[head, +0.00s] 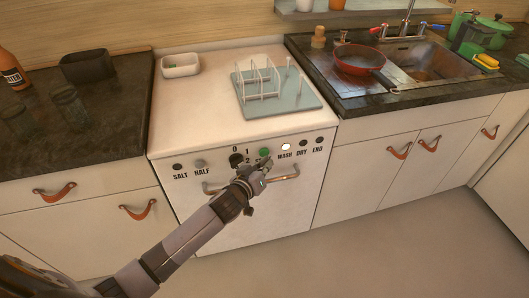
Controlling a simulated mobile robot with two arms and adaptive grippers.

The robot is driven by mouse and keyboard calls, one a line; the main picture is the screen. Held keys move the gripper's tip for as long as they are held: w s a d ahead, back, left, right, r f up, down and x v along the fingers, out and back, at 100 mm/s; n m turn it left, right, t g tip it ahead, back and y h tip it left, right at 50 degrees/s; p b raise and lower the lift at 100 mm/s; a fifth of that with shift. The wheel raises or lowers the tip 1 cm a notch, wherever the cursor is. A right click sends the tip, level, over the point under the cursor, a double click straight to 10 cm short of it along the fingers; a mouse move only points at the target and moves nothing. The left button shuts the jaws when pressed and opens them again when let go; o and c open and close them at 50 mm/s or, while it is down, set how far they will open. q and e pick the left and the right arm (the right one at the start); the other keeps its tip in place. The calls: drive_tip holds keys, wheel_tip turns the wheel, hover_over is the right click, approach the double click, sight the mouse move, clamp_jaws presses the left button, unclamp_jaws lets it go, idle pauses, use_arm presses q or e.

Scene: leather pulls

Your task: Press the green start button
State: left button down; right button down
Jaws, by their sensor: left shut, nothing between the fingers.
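The green start button (264,152) is on the front panel of the white dishwasher (190,222), right of a black knob (236,159). My left gripper (260,168) is shut and empty, just below the green button in the head view. Its tip is close to the panel; I cannot tell whether it touches the button. The gripper covers part of the panel and part of the metal door handle (290,172). A light above WASH (286,146) glows white. My right gripper does not show.
A dish rack (290,103) on a pale tray and a small white dish (181,66) stand on the dishwasher's top. At right are a sink (440,66) and a red pan (359,58). The floor in front is clear.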

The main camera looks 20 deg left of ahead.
use_arm(q)
drive_tip(key=shift+s+d, duration=0.1)
drive_tip(key=s+d, duration=0.1)
drive_tip(key=s, duration=0.1)
drive_tip(key=s+d+p, duration=0.1)
drive_tip(key=s, duration=0.1)
drive_tip(key=shift+d, duration=0.35)
idle(0.8)
drive_tip(key=s+a+f+m+g+y, duration=0.1)
drive_tip(key=s+a+f+g, duration=0.1)
drive_tip(key=s+f, duration=0.6)
drive_tip(key=s+a+f+m+g, duration=0.1)
drive_tip(key=s+a+f+g, duration=0.2)
drive_tip(key=f, duration=0.9)
drive_tip(key=s+a+f+m+g+y, duration=0.1)
drive_tip(key=s+f+g, duration=0.1)
drive_tip(key=s+f, duration=0.75)
drive_tip(key=s+f+m+g, duration=0.1)
drive_tip(key=s+f, duration=0.3)
drive_tip(key=s, duration=0.5)
drive_tip(key=s+f+m+g, duration=0.1)
drive_tip(key=s+f+g, duration=0.2)
drive_tip(key=s, duration=0.7)
drive_tip(key=s+a+f+m+g, duration=0.1)
drive_tip(key=s+f+g, duration=0.1)
drive_tip(key=s+f, duration=0.5)
drive_tip(key=shift+s+f, duration=0.2)
drive_tip(key=shift+s, duration=1)
drive_tip(key=shift+a, duration=0.1)
